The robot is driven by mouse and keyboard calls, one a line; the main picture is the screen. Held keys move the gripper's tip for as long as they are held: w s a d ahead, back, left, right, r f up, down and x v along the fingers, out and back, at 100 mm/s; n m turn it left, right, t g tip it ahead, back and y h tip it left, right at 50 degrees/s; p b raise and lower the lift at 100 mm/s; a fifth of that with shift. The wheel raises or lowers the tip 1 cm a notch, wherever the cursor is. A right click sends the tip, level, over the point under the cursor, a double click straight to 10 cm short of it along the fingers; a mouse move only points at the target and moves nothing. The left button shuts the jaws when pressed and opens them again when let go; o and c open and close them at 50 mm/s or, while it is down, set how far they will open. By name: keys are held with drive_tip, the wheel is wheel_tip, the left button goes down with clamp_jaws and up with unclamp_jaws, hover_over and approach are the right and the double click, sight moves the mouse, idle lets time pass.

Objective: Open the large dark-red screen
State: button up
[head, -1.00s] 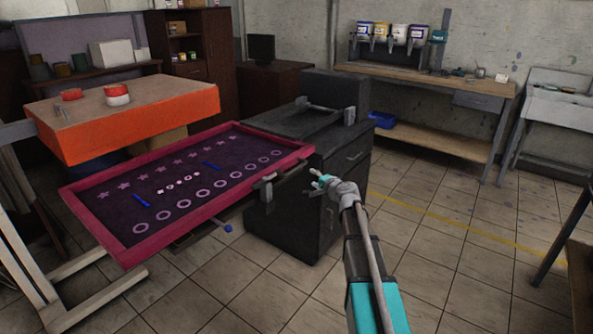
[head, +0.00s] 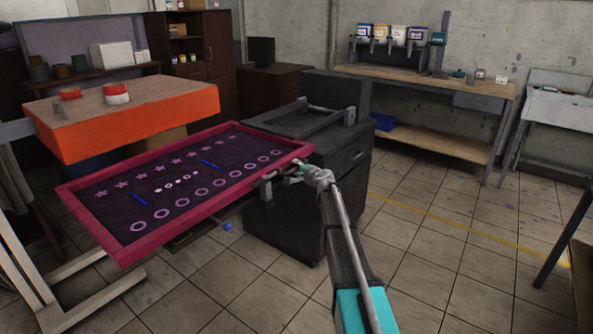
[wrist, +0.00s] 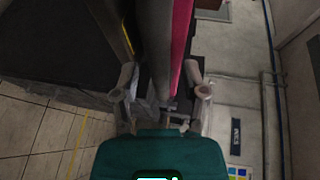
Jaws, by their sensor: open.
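The large dark-red screen (head: 205,216) is a wide magenta-red frame around a dark mesh with rows of star and ring shapes. It lies roughly flat, out from the dark grey machine (head: 290,218), in the head view. My gripper (head: 291,174) is at the frame's right-hand edge, close to a metal bracket there. In the wrist view my gripper (wrist: 162,72) is open, with one finger on each side of the edge. The pink-red frame (wrist: 181,40) runs between the fingers. Whether either finger touches it cannot be told.
A blue knob (head: 228,227) sticks out below the screen. An orange-sided table (head: 140,122) with red and white tubs stands behind it. A wooden workbench (head: 440,85) with ink containers is along the back wall.

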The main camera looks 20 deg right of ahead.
drive_tip(key=shift+w, duration=0.3)
clamp_jaws()
idle(0.3)
